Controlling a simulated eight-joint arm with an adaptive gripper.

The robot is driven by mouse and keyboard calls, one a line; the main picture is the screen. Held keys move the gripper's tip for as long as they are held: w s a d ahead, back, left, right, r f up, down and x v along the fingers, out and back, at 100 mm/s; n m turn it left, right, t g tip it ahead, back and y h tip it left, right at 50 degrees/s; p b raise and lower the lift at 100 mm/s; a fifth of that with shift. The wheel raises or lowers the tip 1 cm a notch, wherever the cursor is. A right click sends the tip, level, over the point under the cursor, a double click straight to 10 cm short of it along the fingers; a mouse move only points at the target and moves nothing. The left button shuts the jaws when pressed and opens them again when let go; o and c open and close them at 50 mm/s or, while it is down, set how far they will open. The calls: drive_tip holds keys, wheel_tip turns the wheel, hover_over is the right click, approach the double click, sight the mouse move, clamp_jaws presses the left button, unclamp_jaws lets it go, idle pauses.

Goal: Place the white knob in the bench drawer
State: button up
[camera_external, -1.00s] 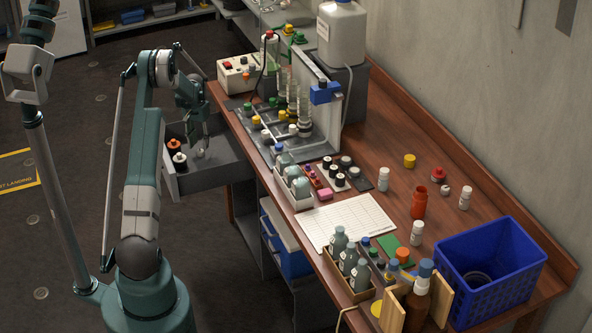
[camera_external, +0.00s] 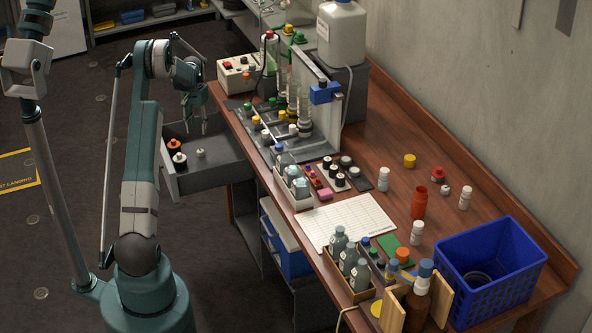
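A small white knob (camera_external: 201,153) rests on the floor of the open bench drawer (camera_external: 222,172), toward its middle. The drawer is pulled out from the left side of the bench. My gripper (camera_external: 196,131) hangs above the drawer, just above and behind the knob. Its fingers look spread apart with nothing between them, and they are clear of the knob. Two other things stand at the drawer's left end: a dark one with an orange top (camera_external: 174,146) and a dark one with a white top (camera_external: 180,159).
The wooden bench (camera_external: 455,205) holds a rack of colored caps and glass tubes (camera_external: 300,125), a white jug (camera_external: 341,32), small bottles and a blue crate (camera_external: 490,262). A small white piece (camera_external: 445,190) lies at the bench's right. The floor left of the drawer is clear.

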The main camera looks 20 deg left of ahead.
idle(0.6)
drive_tip(key=s+d+r+t, duration=0.1)
drive_tip(key=s+d+r, duration=0.4)
drive_tip(key=r, duration=0.3)
drive_tip(key=s+d+r+t, duration=0.1)
drive_tip(key=s+d+r, duration=0.4)
drive_tip(key=r, duration=0.4)
drive_tip(key=s+d+r+t, duration=0.1)
drive_tip(key=s+d+r, duration=0.3)
drive_tip(key=d+r, duration=0.3)
drive_tip(key=s+d+r+t, duration=0.1)
drive_tip(key=s+d+r, duration=0.4)
drive_tip(key=s, duration=0.3)
drive_tip(key=s+d+r, duration=0.4)
drive_tip(key=s+r, duration=0.1)
drive_tip(key=s, duration=0.2)
drive_tip(key=s+d+f+t, duration=0.1)
drive_tip(key=s+d, duration=0.3)
drive_tip(key=s, duration=0.8)
drive_tip(key=s+d+f+t, duration=0.2)
drive_tip(key=s+d, duration=0.3)
drive_tip(key=s, duration=0.6)
drive_tip(key=shift+s+f, duration=0.35)
drive_tip(key=shift+f, duration=0.35)
